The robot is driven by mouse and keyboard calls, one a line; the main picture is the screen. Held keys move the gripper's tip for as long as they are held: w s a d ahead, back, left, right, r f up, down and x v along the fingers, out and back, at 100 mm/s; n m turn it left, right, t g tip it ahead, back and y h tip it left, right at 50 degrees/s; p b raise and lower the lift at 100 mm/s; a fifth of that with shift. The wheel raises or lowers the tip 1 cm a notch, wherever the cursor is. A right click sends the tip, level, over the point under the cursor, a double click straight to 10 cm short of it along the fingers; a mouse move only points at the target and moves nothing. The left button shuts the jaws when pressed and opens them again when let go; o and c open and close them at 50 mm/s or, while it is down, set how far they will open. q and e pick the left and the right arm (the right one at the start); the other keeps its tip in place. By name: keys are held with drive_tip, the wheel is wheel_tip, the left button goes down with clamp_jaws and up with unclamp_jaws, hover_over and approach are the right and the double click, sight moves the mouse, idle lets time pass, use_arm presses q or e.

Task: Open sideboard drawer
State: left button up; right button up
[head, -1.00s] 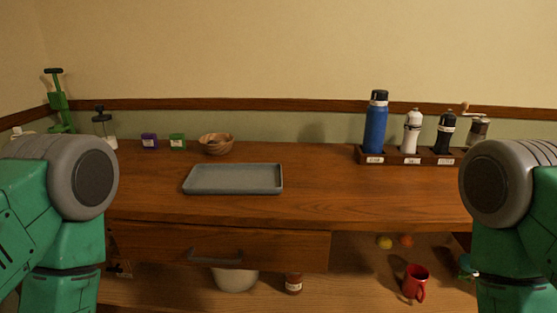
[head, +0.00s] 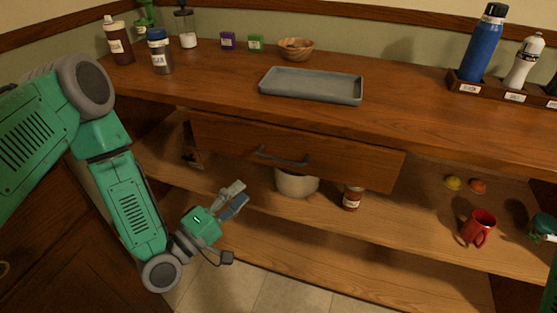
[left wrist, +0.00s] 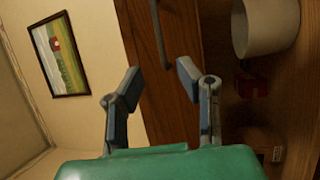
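The sideboard drawer (head: 345,165) is a wide wooden front under the counter top, with a dark bar handle (head: 283,157). It looks shut or nearly so; I cannot tell exactly. My left gripper (head: 238,195) is below and left of the handle, in front of the shelf, apart from the drawer. In the left wrist view, its two fingers (left wrist: 160,75) stand apart with nothing between them. The drawer front (left wrist: 182,105) runs upright there, and the handle (left wrist: 159,35) lies beyond the fingertips. My right gripper is not in view.
A grey tray (head: 312,86) lies on the counter (head: 400,113) above the drawer. A white pot (head: 296,184), a jar (head: 352,198) and a red mug (head: 478,229) stand on the shelf below. A blue bottle (head: 484,45) stands in a rack at right.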

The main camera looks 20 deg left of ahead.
sight(279, 160)
use_arm(q)
drive_tip(key=b+x, duration=0.1)
drive_tip(key=x, duration=1.2)
drive_tip(key=shift+d+b, duration=0.1)
drive_tip(key=shift+b, duration=0.2)
drive_tip(key=shift+f, duration=0.1)
clamp_jaws()
